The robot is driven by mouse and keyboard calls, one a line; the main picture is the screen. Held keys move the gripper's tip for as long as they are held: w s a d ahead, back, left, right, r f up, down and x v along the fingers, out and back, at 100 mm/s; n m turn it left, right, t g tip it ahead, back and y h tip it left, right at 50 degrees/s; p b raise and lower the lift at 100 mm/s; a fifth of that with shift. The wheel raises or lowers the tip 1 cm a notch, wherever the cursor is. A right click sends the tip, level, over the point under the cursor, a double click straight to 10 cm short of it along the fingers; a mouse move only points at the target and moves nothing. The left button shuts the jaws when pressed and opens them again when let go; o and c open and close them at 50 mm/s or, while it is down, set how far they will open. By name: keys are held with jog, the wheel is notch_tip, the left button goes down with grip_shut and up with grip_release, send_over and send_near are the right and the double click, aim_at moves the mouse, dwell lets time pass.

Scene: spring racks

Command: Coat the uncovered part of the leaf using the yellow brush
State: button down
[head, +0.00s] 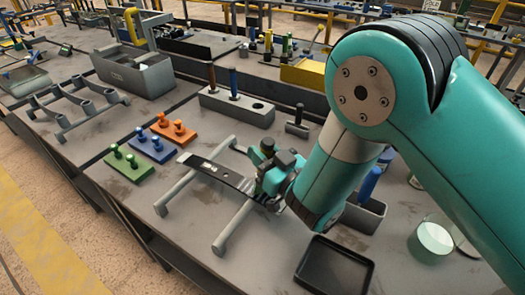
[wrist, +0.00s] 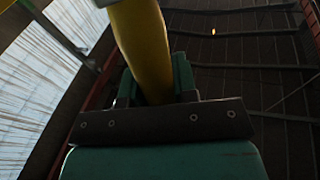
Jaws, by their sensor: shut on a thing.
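The leaf (head: 217,173) is a long narrow strip, mostly dark with a paler patch at its far left end. It lies across a grey stand with two long bars (head: 237,222). My gripper (head: 272,178) is low over the leaf's right end and hides that end. In the wrist view, its green fingers (wrist: 158,82) are shut on a yellow handle (wrist: 143,40), which I take as the yellow brush. The brush head is not visible in either view. I cannot tell whether it touches the leaf.
Green (head: 125,164), blue (head: 149,145) and orange (head: 174,131) peg blocks lie left of the stand. A grey holder (head: 228,106) with brown and blue handles stands behind. A black tray (head: 335,265) is at front right.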

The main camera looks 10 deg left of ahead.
aim_at(273, 142)
jog(key=shift+s+d+f+b, duration=0.1)
jog(key=shift+s+d+b, duration=0.05)
jog(key=shift+d, duration=0.3)
jog(key=shift+s+d+f+b, duration=0.1)
jog(key=shift+s+d+b, duration=0.05)
jog(key=shift+d, duration=0.25)
jog(key=shift+w+a+r+p, duration=0.15)
jog(key=shift+w+a+p, duration=0.1)
jog(key=shift+a, duration=0.3)
jog(key=shift+w+a+r+p, duration=0.1)
jog(key=shift+w+a+p, duration=0.1)
jog(key=shift+a, duration=0.35)
jog(key=shift+s+d+f+b, duration=0.15)
jog(key=shift+s+d+b, duration=0.1)
jog(key=shift+d, duration=0.35)
jog(key=shift+s+d+f+b, duration=0.15)
jog(key=shift+s+d+b, duration=0.1)
jog(key=shift+d, duration=0.3)
jog(key=shift+s+d+r+p, duration=0.1)
jog(key=shift+d+r+p, duration=0.1)
jog(key=shift+r+p, duration=1.15)
jog(key=shift+d+r+p, duration=0.2)
jog(key=shift+r+p, duration=0.85)
jog(key=shift+r, duration=0.7)
